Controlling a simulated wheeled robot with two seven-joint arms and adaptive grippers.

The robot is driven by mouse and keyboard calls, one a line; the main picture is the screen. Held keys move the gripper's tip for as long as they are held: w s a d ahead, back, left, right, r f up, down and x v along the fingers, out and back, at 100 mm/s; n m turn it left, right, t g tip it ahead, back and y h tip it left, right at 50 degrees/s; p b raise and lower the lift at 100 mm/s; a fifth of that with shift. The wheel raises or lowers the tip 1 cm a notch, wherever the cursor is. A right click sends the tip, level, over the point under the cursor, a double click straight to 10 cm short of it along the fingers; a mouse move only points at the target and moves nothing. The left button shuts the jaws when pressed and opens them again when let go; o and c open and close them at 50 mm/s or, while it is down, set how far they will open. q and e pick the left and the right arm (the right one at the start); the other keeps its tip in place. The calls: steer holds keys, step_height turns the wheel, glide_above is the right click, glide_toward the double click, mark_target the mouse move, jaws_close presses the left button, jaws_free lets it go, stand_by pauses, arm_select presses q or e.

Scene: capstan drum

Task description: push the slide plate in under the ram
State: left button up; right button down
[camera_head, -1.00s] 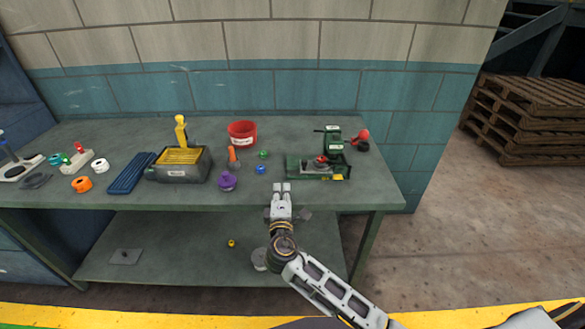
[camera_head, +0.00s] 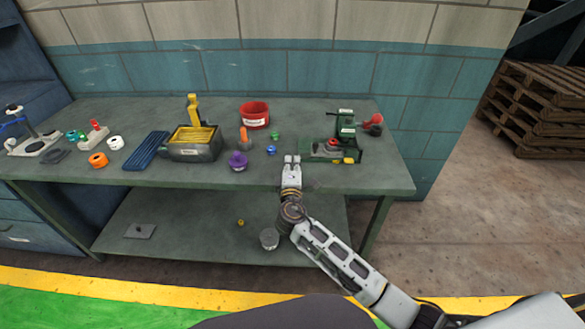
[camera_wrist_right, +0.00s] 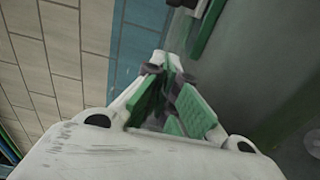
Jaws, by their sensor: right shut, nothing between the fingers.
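The small press has a green base (camera_head: 350,156) and a dark green upright head with the ram (camera_head: 346,124), at the right of the bench. The slide plate seems to be the grey piece (camera_head: 318,147) at the left of the base; a red round part (camera_head: 333,145) sits beside it, below the head. How far the plate is in is too small to tell. My right gripper (camera_head: 292,160) is shut and empty, just left of the press's left end. Its green finger pads show in the right wrist view (camera_wrist_right: 172,100), with a green press part (camera_wrist_right: 208,28) beyond. My left gripper is out of view.
A red knob (camera_head: 375,121) stands right of the press head. A blue ball (camera_head: 271,150), a purple knob (camera_head: 237,160) and a red bucket (camera_head: 254,117) are to the left. The bench's front edge runs under my right arm.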

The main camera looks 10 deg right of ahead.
mark_target(317, 159)
steer(key=x, duration=0.5)
steer(key=shift+w, duration=0.2)
steer(key=d, duration=0.2)
steer(key=shift+d+p, duration=0.35)
steer(key=shift+d, duration=0.65)
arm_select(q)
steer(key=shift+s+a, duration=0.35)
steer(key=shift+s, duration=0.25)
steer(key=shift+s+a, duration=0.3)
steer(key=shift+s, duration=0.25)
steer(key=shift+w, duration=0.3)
arm_select(e)
steer(key=shift+d, duration=0.1)
steer(key=d, duration=0.1)
steer(key=s+d, duration=0.1)
steer(key=d, duration=0.2)
steer(key=shift+s+d, duration=0.25)
steer(key=shift+d, duration=0.05)
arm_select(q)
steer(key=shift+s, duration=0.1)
arm_select(e)
steer(key=shift+d, duration=0.1)
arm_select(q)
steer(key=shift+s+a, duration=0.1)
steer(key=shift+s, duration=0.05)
